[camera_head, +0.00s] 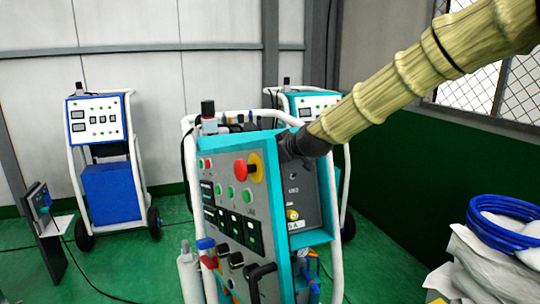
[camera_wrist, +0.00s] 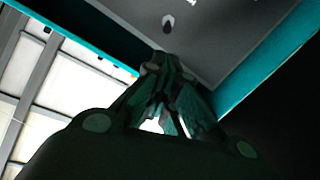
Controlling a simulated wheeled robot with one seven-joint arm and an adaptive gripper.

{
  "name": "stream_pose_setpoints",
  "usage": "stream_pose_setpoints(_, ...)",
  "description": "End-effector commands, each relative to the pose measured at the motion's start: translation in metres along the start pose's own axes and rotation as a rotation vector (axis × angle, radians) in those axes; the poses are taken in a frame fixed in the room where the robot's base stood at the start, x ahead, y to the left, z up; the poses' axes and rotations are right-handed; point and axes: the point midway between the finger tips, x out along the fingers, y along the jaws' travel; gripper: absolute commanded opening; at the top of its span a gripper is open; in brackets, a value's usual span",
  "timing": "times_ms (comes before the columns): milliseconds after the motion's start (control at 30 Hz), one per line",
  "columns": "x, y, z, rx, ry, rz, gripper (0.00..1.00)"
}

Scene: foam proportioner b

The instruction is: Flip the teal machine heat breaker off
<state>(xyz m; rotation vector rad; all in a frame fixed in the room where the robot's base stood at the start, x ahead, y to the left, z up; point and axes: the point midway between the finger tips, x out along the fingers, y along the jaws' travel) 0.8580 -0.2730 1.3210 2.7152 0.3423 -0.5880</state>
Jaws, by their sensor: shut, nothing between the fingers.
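The teal machine (camera_head: 272,190) stands in the middle of the head view, with a grey front panel and a darker recessed side panel (camera_head: 312,200). My gripper (camera_head: 290,150) is at the upper part of that side panel, its fingers together and empty. It hides part of the panel. In the wrist view, my gripper (camera_wrist: 165,65) points up at the grey panel (camera_wrist: 215,35), which has teal edges. A small dark switch-like part (camera_wrist: 168,22) stands out from the panel just beyond the fingertips. I cannot tell for certain that it is the heat breaker, or its position. Contact is unclear.
A red button (camera_head: 241,170) on a yellow plate is on the front panel near my gripper. White tube rails (camera_head: 337,235) flank the machine. A blue machine (camera_head: 105,150) and another teal machine (camera_head: 310,104) stand behind. Blue hose (camera_head: 500,222) lies on sacks at right.

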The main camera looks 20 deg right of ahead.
Motion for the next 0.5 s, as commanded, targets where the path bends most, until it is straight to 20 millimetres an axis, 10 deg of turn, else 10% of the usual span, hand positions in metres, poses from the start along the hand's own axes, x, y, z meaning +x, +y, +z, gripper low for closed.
stream_pose_setpoints(500,0.049,0.002,0.001,0.004,-0.003,0.001,0.0)
